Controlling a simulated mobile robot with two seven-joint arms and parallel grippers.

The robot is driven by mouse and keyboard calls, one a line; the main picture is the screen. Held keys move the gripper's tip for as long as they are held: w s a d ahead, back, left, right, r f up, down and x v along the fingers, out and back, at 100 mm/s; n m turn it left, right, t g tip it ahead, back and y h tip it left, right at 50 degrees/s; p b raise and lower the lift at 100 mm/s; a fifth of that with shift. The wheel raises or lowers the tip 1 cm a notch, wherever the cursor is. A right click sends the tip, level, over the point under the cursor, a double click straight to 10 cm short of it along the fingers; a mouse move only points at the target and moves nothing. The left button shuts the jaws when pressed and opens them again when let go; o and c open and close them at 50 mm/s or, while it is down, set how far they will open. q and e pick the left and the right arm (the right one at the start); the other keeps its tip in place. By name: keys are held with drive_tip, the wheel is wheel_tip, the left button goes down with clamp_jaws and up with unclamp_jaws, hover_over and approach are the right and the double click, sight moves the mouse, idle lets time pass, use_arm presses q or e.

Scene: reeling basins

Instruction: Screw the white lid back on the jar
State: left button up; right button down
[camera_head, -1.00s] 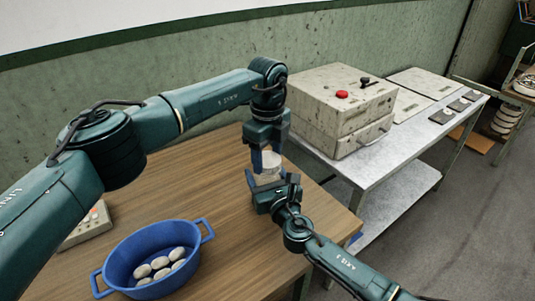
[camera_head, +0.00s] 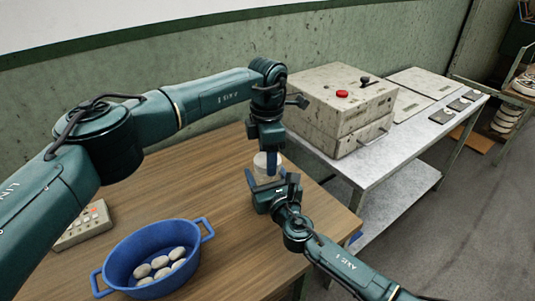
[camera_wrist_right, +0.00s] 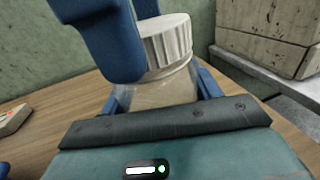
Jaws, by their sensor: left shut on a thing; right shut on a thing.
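The jar (camera_wrist_right: 160,90) is clear and stands upright at the far right end of the wooden table. Its white ribbed lid (camera_wrist_right: 172,42) sits on its mouth and looks roughly level. In the head view the lid (camera_head: 261,160) is partly hidden. My left gripper (camera_head: 267,160) points down from above and is shut on the lid, one blue finger on the near side in the right wrist view. My right gripper (camera_head: 271,183) comes from the front and is shut around the jar's body, low under the lid. The jar's base is hidden by my right gripper.
A blue two-handled basin (camera_head: 128,253) with several pale cocoons stands at the front left. A button panel (camera_head: 82,228) lies behind it. A grey machine box with a red button (camera_head: 341,94) stands on the metal table to the right. The wooden table's middle is clear.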

use_arm(q)
drive_tip(key=m, duration=1.2)
drive_tip(key=shift+m, duration=0.3)
drive_tip(key=o, duration=1.2)
drive_tip(key=shift+c, duration=0.2)
drive_tip(key=shift+r, duration=0.1)
wheel_tip(320, 180, up, 12)
use_arm(e)
drive_tip(key=shift+c, duration=1.3)
unclamp_jaws()
drive_tip(key=shift+s, duration=0.1)
